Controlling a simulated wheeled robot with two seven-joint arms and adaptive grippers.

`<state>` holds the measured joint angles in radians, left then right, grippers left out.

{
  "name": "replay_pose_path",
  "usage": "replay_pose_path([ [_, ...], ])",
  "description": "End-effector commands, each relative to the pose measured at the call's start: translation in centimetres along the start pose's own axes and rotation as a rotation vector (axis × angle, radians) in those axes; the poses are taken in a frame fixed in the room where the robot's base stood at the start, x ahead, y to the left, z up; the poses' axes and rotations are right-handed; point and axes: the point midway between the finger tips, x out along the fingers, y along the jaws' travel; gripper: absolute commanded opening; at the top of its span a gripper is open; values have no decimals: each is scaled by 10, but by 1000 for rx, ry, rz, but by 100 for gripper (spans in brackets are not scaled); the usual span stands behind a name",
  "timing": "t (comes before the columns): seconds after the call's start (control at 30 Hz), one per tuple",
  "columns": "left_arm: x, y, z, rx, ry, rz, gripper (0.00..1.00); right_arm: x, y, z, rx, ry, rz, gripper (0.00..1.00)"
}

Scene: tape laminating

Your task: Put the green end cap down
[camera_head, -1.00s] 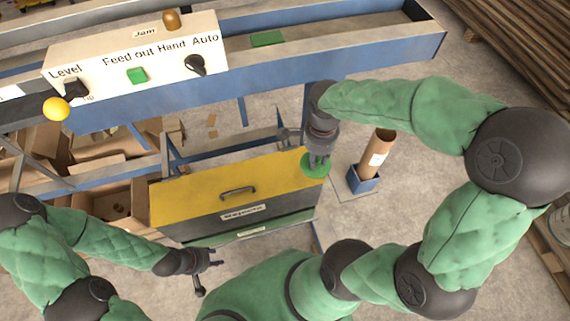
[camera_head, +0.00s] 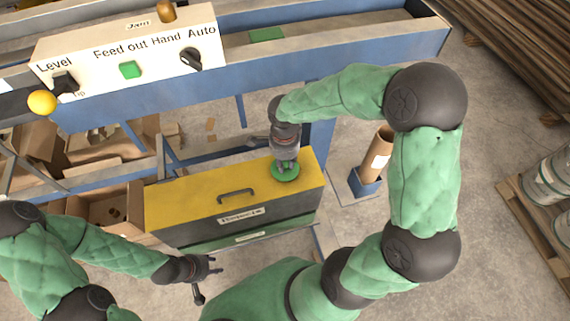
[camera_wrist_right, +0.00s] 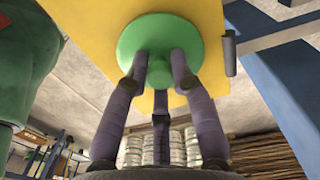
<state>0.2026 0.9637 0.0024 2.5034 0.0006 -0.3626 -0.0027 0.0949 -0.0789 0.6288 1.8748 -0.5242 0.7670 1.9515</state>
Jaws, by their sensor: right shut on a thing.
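The green end cap (camera_head: 285,171) is a round disc held in my right gripper (camera_head: 286,160). In the right wrist view the green end cap (camera_wrist_right: 160,45) faces the camera, with the three fingers of my right gripper (camera_wrist_right: 160,75) closed on its middle. It is over the right part of the yellow top of a box (camera_head: 200,196); I cannot tell whether it touches that top. My left gripper (camera_head: 208,270) is empty in front of the box, low in the head view; its fingers look spread.
A cardboard tube (camera_head: 378,150) stands in a blue holder (camera_head: 364,184) right of the box. A blue-framed machine (camera_head: 330,62) with a control panel (camera_head: 125,55) runs behind. The box top has a handle (camera_head: 236,193); its left part is free. Cartons (camera_head: 105,207) are at left.

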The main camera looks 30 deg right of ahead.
Motion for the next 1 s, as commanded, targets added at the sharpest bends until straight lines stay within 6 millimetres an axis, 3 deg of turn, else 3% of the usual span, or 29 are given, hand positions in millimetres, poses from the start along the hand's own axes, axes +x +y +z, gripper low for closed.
replay_pose_path([
  [0.47, 7, -2, 0, 0, 0, 0, 40, 11, 0, 0, 0, 0, -2, 0],
  [0.5, 6, -2, 0, 0, 0, 0, 40, 10, 0, 0, 0, 0, -2, 36],
  [0.57, 5, -2, 0, 0, 0, 0, 40, 10, 0, 0, 0, 0, -2, 50],
  [1.0, 0, 0, 0, 0, 0, 0, 40, 5, 0, 0, -1, 0, -2, 50],
])
